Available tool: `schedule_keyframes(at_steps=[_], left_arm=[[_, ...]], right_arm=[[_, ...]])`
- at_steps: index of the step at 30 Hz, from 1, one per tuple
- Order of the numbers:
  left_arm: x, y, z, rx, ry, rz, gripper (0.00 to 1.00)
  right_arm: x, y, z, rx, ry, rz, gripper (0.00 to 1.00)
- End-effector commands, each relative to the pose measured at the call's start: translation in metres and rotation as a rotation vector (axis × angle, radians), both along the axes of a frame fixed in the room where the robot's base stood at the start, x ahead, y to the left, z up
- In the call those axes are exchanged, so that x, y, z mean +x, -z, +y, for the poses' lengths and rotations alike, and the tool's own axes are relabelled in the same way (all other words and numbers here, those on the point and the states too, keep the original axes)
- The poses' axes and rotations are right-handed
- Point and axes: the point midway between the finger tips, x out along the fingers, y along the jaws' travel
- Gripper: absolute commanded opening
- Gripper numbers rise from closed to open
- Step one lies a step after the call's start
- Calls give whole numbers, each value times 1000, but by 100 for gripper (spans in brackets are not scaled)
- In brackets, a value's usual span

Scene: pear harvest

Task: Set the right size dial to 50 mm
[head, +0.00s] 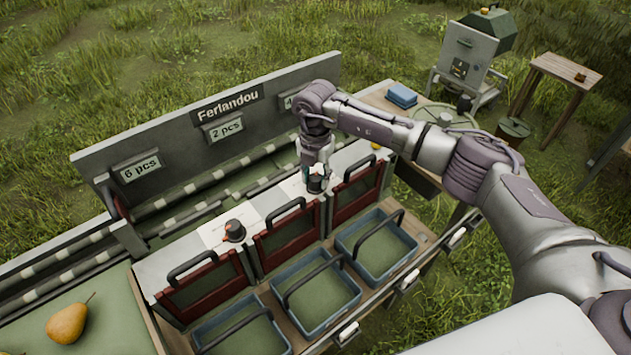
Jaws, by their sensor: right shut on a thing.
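Two size dials show on the pale top of the sorter. The right size dial (315,184) is a dark knob between the middle and right red gates. My right gripper (316,172) points down from above and is shut on this dial. The fingers and wrist cover most of the knob and its scale, so the setting cannot be read. The left size dial (234,230) is a dark knob with a red part, on a white scale plate (228,222), with nothing touching it. My left gripper is not in view.
Red gates with black handles, such as the middle one (290,240), stand before the dials. Blue crates (318,322) sit below them. A sign board (170,135) rises behind. A pear (67,322) lies on the green tray (110,310) at left.

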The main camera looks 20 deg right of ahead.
Motion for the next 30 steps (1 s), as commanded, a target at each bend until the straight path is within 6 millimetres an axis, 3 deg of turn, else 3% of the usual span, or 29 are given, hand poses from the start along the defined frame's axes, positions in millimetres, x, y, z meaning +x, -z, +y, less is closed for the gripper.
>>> schedule_keyframes(at_steps=[30], left_arm=[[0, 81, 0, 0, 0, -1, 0]], right_arm=[[1, 2, 1, 0, -963, -4, 3]])
